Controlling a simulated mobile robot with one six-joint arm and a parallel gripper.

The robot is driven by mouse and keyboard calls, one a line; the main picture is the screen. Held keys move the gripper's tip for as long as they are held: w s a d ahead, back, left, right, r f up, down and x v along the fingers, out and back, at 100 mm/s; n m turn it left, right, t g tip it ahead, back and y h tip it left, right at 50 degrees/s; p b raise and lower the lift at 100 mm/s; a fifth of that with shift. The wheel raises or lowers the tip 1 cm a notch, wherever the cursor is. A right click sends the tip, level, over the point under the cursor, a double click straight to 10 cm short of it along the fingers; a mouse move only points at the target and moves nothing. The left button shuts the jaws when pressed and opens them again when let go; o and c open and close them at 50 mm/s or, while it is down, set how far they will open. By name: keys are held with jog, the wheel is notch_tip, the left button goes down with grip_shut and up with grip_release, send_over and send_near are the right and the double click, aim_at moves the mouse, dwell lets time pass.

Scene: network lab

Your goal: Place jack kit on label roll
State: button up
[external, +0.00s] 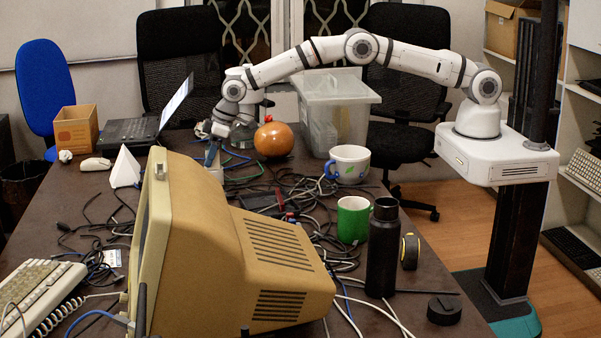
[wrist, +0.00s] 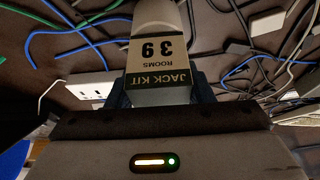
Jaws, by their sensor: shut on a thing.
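The jack kit (wrist: 158,62), a pale item with a cream-and-dark label reading "JACK KIT ROOMS 39" upside down, is between the two dark fingers of my gripper (wrist: 160,95) in the wrist view. My gripper is shut on it. In the external view my gripper (external: 211,153) points down over the far left part of the table, and a small pale part of the kit (external: 216,171) shows beneath it. A pale rounded shape (wrist: 158,14) shows beyond the label; I cannot tell whether it belongs to the kit. I cannot identify the label roll with certainty.
Tangled cables (external: 290,205) cover the table's middle. An orange ball-like thing (external: 273,139), a clear bin (external: 338,110) and a white mug (external: 348,163) stand right of my gripper. A beige monitor (external: 225,255) fills the front. A power strip (wrist: 92,90) lies beside the kit.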

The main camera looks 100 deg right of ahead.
jog(key=shift+f+b, duration=0.15)
jog(key=shift+b, duration=0.15)
jog(key=o, duration=1)
jog(key=shift+o, duration=0.2)
jog(key=shift+r, duration=0.2)
